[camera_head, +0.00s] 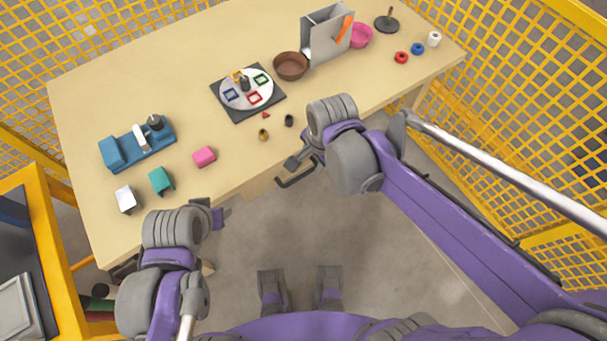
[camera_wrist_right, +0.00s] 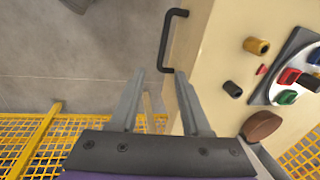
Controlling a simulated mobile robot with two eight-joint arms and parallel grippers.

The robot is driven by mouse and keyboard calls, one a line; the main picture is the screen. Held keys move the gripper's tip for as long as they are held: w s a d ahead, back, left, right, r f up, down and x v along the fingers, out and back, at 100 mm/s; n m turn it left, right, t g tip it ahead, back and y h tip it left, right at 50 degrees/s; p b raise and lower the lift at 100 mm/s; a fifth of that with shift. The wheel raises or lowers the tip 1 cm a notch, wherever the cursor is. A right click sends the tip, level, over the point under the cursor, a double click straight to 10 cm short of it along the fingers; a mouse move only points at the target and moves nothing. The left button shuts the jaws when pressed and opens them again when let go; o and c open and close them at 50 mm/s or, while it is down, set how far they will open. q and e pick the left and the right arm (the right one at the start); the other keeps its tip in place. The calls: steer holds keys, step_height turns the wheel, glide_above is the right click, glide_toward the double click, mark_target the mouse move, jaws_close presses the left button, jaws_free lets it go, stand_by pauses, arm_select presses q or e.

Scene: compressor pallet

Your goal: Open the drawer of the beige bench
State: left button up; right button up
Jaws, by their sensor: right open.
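The beige bench (camera_head: 205,60) fills the upper middle of the head view. Its drawer front (camera_head: 262,190) shows a little below the bench's near edge, with a dark bar handle (camera_head: 296,178). In the right wrist view the handle (camera_wrist_right: 166,40) stands out from the beige front, ahead of the fingertips. My right gripper (camera_wrist_right: 160,78) is open and empty, with the handle just beyond its tips and not between them. In the head view the right gripper (camera_head: 298,160) is above and beside the handle. My left gripper (camera_head: 217,212) is near the bench's left front edge; its jaws are unclear.
On the bench are a turntable with coloured pieces (camera_head: 246,91), a brown bowl (camera_head: 290,66), a blue vise-like device (camera_head: 137,146), a pink block (camera_head: 204,156) and a grey holder (camera_head: 326,40). Yellow mesh fences (camera_head: 540,85) stand around. The floor before the bench is clear.

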mark_target(303, 174)
steer(key=shift+m, duration=0.4)
steer(key=f, duration=0.3)
steer(key=w+a+f+b, duration=0.1)
steer(key=f, duration=0.3)
steer(key=w+a+f+b, duration=0.1)
steer(key=f, duration=0.3)
steer(key=shift+w+f, duration=0.15)
jaws_close()
stand_by(0.8)
